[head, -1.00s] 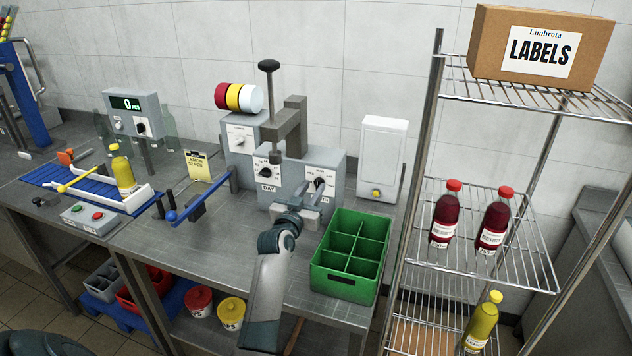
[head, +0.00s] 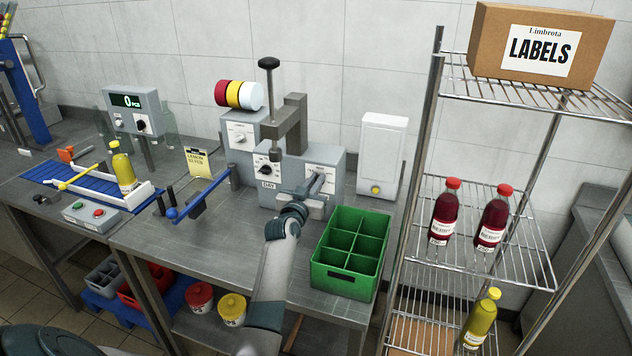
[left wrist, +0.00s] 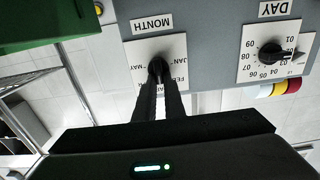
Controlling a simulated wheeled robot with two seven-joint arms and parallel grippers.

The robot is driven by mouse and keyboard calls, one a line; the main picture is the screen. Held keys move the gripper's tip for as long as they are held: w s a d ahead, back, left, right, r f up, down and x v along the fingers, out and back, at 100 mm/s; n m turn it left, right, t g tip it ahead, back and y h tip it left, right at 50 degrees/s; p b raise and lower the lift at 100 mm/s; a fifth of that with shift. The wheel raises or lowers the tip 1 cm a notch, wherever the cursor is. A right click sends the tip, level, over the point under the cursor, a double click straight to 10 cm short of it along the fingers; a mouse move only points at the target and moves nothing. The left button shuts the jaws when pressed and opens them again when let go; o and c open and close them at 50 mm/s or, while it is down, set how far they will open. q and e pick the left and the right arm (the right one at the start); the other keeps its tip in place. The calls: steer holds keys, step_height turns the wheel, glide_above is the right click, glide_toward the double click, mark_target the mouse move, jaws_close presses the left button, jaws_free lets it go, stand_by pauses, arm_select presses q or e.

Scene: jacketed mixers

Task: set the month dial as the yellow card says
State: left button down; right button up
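The month dial (left wrist: 158,70) is a black knob on a white plate marked MONTH, seen upside down in the left wrist view. JAN, part of FEB and MAY show; the fingers cover other marks and the pointer's direction cannot be read. My left gripper (left wrist: 158,88) has its fingers close together on the knob, with a thin gap behind the tips. In the head view my left gripper (head: 312,190) is at the right dial of the grey stamping machine (head: 330,158). The yellow card (head: 198,163) stands left of the machine; its small print seems to begin LEMON. My right gripper is out of view.
The day dial (left wrist: 272,52) sits beside the month dial. A green crate (head: 348,255) stands close to the right of my arm. A blue-handled lever (head: 200,198) is left of the machine. A wire shelf (head: 480,240) with bottles stands at right.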

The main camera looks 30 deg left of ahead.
arm_select(q)
steer(key=shift+n, duration=0.4)
steer(key=n, duration=0.3)
steer(key=n+p, duration=0.1)
steer(key=n, duration=0.2)
steer(key=a+n+p, duration=0.1)
steer(key=n, duration=0.2)
steer(key=shift+s+a+f, duration=0.1)
steer(key=shift+s+f, duration=0.05)
steer(key=shift+f, duration=0.15)
stand_by(0.4)
steer(key=c, duration=1.8)
jaws_free()
steer(key=shift+c, duration=0.2)
steer(key=shift+s, duration=0.1)
steer(key=b+v, duration=0.3)
steer(key=v, duration=1.4)
steer(key=shift+s, duration=0.15)
steer(key=shift+a, duration=0.1)
